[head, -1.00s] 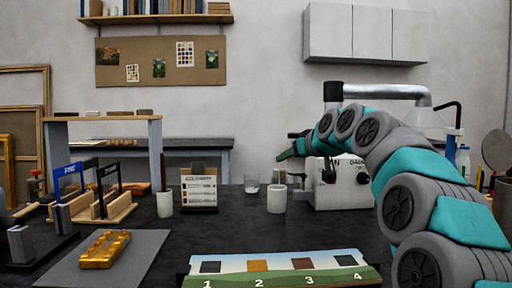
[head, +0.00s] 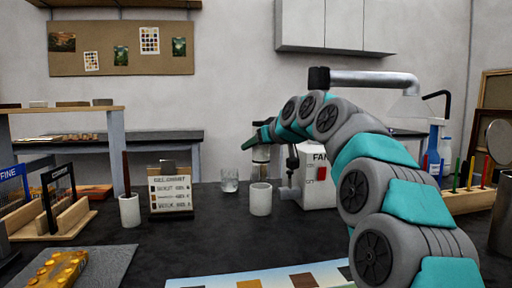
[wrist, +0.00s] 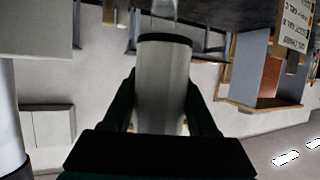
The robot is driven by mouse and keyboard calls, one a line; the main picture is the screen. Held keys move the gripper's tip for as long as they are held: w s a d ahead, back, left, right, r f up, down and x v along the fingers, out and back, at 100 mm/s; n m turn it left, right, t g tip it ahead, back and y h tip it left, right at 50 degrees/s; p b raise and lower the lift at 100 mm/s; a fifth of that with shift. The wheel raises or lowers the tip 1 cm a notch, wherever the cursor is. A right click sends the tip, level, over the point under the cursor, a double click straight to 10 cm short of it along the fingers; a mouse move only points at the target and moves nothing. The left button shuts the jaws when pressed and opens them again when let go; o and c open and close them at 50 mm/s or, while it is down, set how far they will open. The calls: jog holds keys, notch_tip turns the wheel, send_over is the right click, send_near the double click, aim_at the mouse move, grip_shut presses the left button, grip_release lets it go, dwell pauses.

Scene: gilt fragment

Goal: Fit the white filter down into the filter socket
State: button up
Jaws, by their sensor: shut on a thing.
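My gripper (head: 262,143) is shut on a pale grey-white cylinder with a black rim, which looks like the white filter (wrist: 162,85). In the wrist view the two dark fingers stand on either side of it. In the head view the filter (head: 261,154) hangs roughly upright, above and behind a white cup, just left of the white fan box (head: 318,185). A small pale part (head: 288,193) juts from the box's lower left; I cannot tell whether it is the filter socket. My arm hides the box's right side.
The white cup (head: 260,199) and a clear glass (head: 229,181) stand near the filter. A brush cup (head: 129,211) and a clipboard sign (head: 170,192) stand further left. A metal duct (head: 375,79) runs above the box. The dark table between sign and glass is clear.

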jog(key=shift+f+b, duration=2.1)
jog(key=shift+f, duration=0.8)
jog(key=shift+f+b, duration=2.2)
jog(key=shift+f, duration=0.3)
jog(key=o, duration=1.5)
jog(key=shift+c, duration=0.2)
jog(key=v, duration=0.7)
jog(key=shift+s+r, duration=0.2)
jog(key=shift+s, duration=0.1)
jog(key=shift+d, duration=0.15)
